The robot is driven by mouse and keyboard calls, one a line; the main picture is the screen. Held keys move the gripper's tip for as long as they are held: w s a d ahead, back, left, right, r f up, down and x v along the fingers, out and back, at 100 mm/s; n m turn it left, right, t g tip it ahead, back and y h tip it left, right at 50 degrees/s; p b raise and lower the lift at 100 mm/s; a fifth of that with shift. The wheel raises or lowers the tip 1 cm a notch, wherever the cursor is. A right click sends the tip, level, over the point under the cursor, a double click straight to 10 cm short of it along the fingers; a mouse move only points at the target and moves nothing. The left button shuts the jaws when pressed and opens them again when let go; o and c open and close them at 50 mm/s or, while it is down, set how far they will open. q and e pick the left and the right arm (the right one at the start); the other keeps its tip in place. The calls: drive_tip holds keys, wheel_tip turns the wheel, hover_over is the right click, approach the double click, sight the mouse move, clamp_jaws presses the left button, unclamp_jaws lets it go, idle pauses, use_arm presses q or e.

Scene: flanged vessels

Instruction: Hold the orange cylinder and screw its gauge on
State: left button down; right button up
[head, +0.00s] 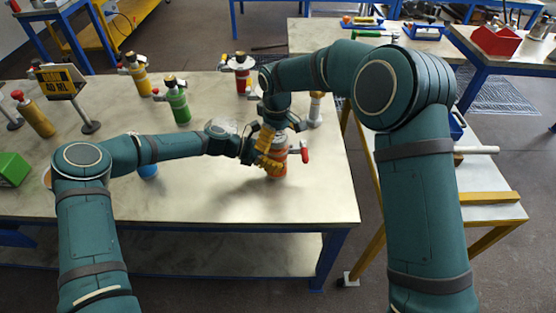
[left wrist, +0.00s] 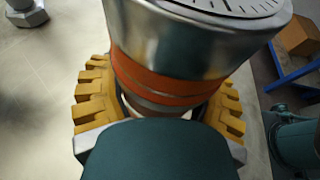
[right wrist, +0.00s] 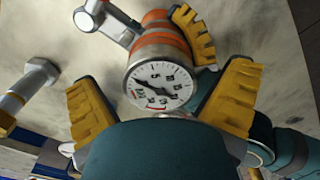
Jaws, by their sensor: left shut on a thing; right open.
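The orange cylinder (head: 277,170) stands near the table's right front, with a red-handled side fitting (head: 305,152). My left gripper (head: 266,152) is shut around it from the left. In the left wrist view, its yellow fingers lie on both sides of the orange-banded metal body (left wrist: 165,82). The gauge (right wrist: 160,86), a round white dial, shows at the cylinder's end in the right wrist view. I cannot tell whether its thread is engaged. My right gripper (head: 274,122) is directly above, open, its fingers spread on either side of the gauge and apart from it. It hides the gauge in the head view.
A green vessel (head: 178,103), a yellow vessel (head: 140,80) and a red-based vessel (head: 242,75) stand farther back. A sign (head: 62,82) and a green box (head: 13,168) are at the left. A pale fitting (head: 315,108) stands close behind my right gripper. The table's front right is clear.

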drive_tip(key=shift+r, duration=1.85)
drive_tip(key=shift+c, duration=0.4)
drive_tip(key=shift+r+m, duration=0.6)
drive_tip(key=shift+r, duration=1.15)
drive_tip(key=shift+f, duration=0.1)
drive_tip(key=shift+f, duration=3.95)
